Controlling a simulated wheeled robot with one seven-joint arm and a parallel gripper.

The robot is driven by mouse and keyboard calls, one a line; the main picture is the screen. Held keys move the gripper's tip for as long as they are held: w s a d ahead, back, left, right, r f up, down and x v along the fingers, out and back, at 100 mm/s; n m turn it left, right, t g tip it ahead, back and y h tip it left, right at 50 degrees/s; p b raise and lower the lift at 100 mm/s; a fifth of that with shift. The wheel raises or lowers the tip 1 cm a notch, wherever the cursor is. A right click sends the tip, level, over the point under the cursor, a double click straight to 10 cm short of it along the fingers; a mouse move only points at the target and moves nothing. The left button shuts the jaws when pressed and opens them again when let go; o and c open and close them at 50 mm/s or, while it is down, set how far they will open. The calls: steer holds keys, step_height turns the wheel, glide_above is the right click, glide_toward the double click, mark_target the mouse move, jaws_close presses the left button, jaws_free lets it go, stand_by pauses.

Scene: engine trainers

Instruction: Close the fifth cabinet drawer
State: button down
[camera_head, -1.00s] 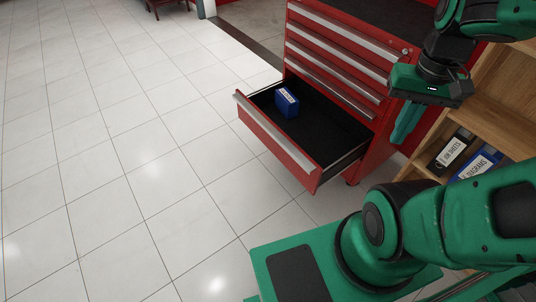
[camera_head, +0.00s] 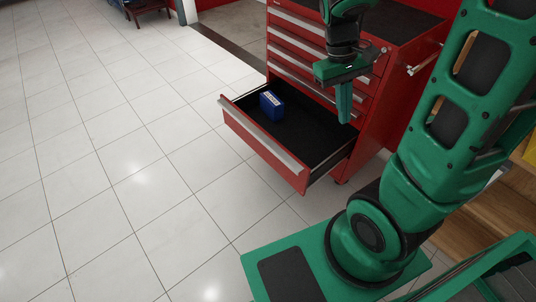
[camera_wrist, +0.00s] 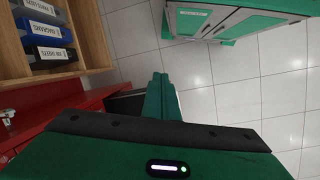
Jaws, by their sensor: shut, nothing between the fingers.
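The red tool cabinet (camera_head: 385,110) stands at the upper right in the head view. Its lowest visible drawer (camera_head: 262,145) is pulled far out, with a silver handle strip along its front. A small blue box (camera_head: 271,104) sits inside on the black liner. The drawers above it look shut. My gripper (camera_head: 344,118) is shut and empty, pointing down above the right side of the open drawer, close to the cabinet front. Whether it touches anything cannot be told. In the wrist view my gripper (camera_wrist: 161,95) shows shut fingers, with part of the cabinet (camera_wrist: 45,125) at the left.
Wooden shelving (camera_head: 475,215) stands right of the cabinet; binders (camera_wrist: 45,32) show on it in the wrist view. White tiled floor (camera_head: 120,190) in front and left of the drawer is clear. A small bench (camera_head: 148,8) is far back.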

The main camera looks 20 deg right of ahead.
steer(key=w+a+f+n+h, duration=0.6)
steer(key=w+a+f+n, duration=0.35)
steer(key=w+f, duration=0.45)
steer(key=w+a+f+n+t+h, duration=0.2)
steer(key=w+a+f+n+h, duration=0.15)
steer(key=a+f+n, duration=0.4)
steer(key=n+t+h, duration=0.3)
steer(key=n+t, duration=0.2)
glide_toward(273, 151)
steer(key=x, duration=0.4)
steer(key=shift+s+d+f, duration=0.2)
steer(key=shift+f, duration=0.05)
steer(key=shift+w+d, duration=0.3)
steer(key=shift+d, duration=0.55)
